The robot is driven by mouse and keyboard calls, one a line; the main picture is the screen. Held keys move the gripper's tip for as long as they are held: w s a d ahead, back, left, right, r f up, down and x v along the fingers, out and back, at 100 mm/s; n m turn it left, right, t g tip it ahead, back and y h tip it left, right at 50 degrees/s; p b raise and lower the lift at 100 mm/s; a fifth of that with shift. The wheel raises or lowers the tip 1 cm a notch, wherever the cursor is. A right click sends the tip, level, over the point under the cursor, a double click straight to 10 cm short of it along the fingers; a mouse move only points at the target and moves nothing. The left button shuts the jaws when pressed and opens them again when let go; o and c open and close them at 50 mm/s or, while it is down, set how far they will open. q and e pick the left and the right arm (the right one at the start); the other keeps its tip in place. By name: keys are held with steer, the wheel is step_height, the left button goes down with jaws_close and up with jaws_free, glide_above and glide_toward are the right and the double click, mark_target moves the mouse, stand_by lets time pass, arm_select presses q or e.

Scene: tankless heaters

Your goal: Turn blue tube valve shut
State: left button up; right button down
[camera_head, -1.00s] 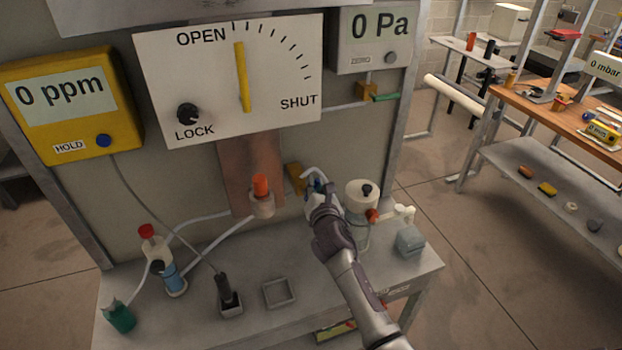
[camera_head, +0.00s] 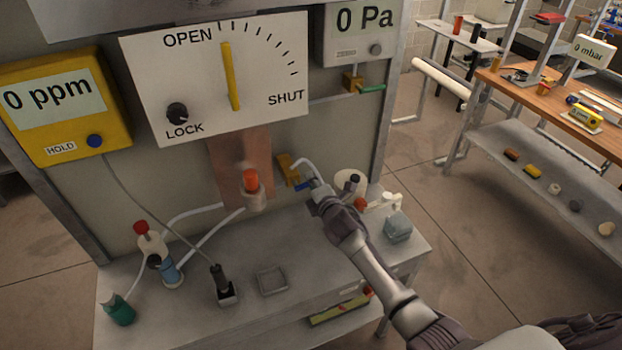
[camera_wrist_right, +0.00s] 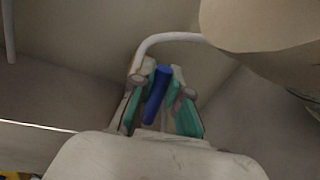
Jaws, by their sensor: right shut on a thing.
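The blue valve handle (camera_head: 303,184) sits on the white tube (camera_head: 305,165) that comes from a brass fitting (camera_head: 287,170) on the panel. My right gripper (camera_head: 318,194) is at the handle, its fingers partly hiding it. In the right wrist view the blue handle (camera_wrist_right: 157,94) stands between the green-padded fingertips (camera_wrist_right: 160,108), and the gripper is shut on it. The white tube (camera_wrist_right: 170,38) curves over just behind. My left gripper is not in view.
A white-lidded jar (camera_head: 350,183) stands close behind my right gripper. An orange-capped fitting (camera_head: 251,190) is left of it.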

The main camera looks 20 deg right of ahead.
steer(key=shift+f+m, duration=0.4)
steer(key=shift+m, duration=0.3)
steer(key=c, duration=1.1)
jaws_free()
steer(key=shift+c, duration=0.2)
steer(key=s+r, duration=0.2)
steer(key=s, duration=1)
steer(key=shift+d+r, duration=0.2)
steer(key=shift+w, duration=0.1)
